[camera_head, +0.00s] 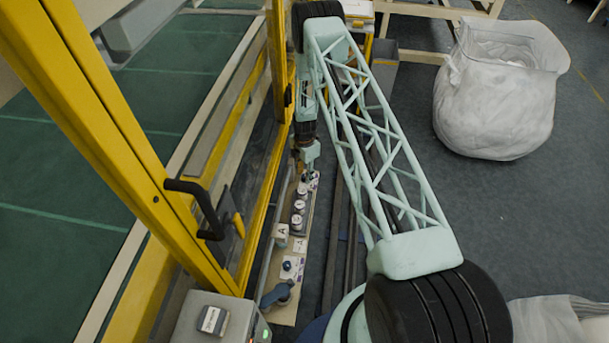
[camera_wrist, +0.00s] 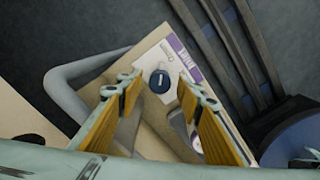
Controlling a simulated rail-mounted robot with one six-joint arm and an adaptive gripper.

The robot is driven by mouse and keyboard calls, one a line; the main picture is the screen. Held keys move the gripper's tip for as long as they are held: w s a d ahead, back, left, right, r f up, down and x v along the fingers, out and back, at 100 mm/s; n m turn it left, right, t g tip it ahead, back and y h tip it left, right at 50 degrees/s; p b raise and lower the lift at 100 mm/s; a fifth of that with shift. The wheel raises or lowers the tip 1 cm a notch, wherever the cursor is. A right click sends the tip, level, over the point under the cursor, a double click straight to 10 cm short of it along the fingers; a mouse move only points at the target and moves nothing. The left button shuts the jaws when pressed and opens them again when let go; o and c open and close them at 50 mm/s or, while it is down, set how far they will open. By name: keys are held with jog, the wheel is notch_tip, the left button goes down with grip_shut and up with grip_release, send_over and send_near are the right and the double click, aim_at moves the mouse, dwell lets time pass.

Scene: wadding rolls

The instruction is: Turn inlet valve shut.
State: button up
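A narrow tan panel (camera_head: 290,315) runs along the machine frame and carries several round gauges (camera_head: 298,207) and valve controls. A blue-grey lever handle (camera_head: 277,294) sits at its near end, with a small blue knob (camera_head: 287,266) above it. My gripper (camera_head: 309,172) is over the panel's far end. In the wrist view, my gripper (camera_wrist: 158,94) is open, its orange-padded fingers apart. A round dark-blue knob (camera_wrist: 160,81) with a white line shows between and just beyond the fingertips, apart from them. I cannot tell which control is the inlet valve.
A bent grey pipe (camera_wrist: 68,92) lies left of the knob. A yellow machine frame (camera_head: 110,130) with a black handle (camera_head: 195,203) stands close left of the panel. Dark rails (camera_head: 352,235) run on the right. A white bag (camera_head: 497,100) stands farther right on open floor.

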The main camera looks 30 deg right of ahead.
jog(key=c, duration=0.8)
jog(key=shift+c, duration=0.2)
